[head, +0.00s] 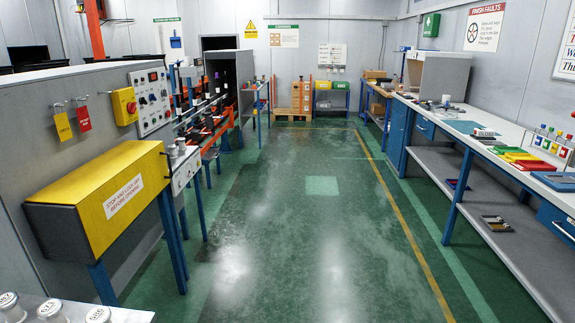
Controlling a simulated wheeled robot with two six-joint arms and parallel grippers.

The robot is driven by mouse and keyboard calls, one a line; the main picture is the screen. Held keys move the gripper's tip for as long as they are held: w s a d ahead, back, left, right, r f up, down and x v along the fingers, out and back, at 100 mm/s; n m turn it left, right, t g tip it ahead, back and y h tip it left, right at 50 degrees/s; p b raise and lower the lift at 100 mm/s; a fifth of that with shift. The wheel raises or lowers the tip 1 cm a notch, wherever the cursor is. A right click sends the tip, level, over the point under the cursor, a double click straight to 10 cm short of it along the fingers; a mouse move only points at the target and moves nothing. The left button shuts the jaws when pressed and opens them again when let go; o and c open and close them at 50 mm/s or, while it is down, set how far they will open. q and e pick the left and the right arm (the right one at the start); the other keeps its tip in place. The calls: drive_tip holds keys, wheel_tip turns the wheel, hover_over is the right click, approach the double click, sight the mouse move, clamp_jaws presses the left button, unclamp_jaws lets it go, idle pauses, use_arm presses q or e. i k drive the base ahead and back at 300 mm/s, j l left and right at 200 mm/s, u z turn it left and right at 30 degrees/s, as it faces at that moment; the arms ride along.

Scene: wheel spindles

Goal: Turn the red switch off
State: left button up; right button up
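A yellow box with a red rotary switch (130,107) is fixed to the grey wall panel on the left, above the yellow cover. The switch is too small to tell whether it is on or off. A grey control panel (152,100) with red and dark knobs and a small display is just to its right. Neither of my grippers shows in the head view.
A yellow cover (105,192) on blue legs juts out below the switch. Yellow (61,126) and red (83,118) tags hang from hooks left of it. White-capped containers (50,310) stand at bottom left. A long workbench (470,130) lines the right. The green floor (290,210) between is clear.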

sight(131, 107)
drive_tip(key=i+z, duration=0.1)
drive_tip(key=i, duration=1.6)
